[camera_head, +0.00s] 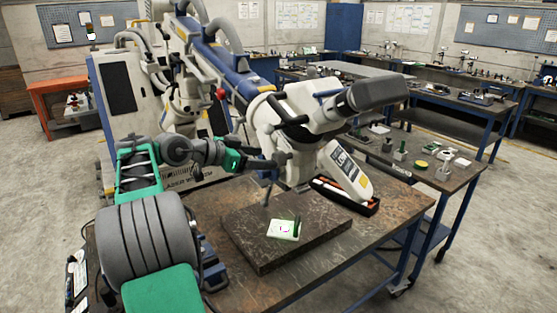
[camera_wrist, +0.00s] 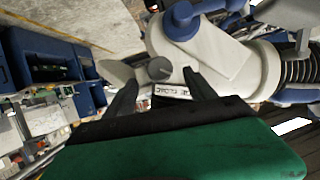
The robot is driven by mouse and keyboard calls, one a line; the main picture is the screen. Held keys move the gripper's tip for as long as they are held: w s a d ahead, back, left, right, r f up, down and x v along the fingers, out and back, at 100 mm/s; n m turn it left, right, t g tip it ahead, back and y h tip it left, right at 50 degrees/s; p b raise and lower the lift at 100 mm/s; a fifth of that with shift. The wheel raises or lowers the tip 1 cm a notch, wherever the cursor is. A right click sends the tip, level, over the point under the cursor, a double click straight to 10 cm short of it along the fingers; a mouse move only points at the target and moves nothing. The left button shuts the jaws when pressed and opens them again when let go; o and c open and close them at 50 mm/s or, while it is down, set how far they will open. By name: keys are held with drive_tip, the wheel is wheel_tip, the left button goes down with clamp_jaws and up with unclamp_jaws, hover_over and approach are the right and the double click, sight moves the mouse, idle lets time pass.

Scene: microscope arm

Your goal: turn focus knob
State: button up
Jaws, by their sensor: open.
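The microscope head (camera_head: 285,115) hangs over the workbench, white with a dark eyepiece (camera_head: 375,92). In the wrist view its white body (camera_wrist: 225,60) fills the upper middle. A round grey knob (camera_wrist: 159,69) sits there above a small printed label (camera_wrist: 171,91), which reads upside down. My gripper (camera_wrist: 159,78) is open, with one dark finger to each side of the knob in the picture. I see no contact; the depth gap is hard to judge. In the head view my gripper (camera_head: 268,161) is left of the microscope head, and I cannot pick out the knob there.
A dark slab (camera_head: 275,250) on the workbench (camera_head: 385,215) carries a small green and white board (camera_head: 284,229). A black tray (camera_head: 347,198) with tools lies behind it. Dark handles stick out around the microscope head near my gripper. The slab's top is mostly clear.

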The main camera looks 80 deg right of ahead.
sight(275, 159)
drive_tip(key=p+x, duration=0.1)
drive_tip(key=x, duration=0.5)
drive_tip(key=shift+p, duration=0.4)
drive_tip(key=shift+s+d+f, duration=0.25)
drive_tip(key=shift+d, duration=0.1)
drive_tip(key=c, duration=1.4)
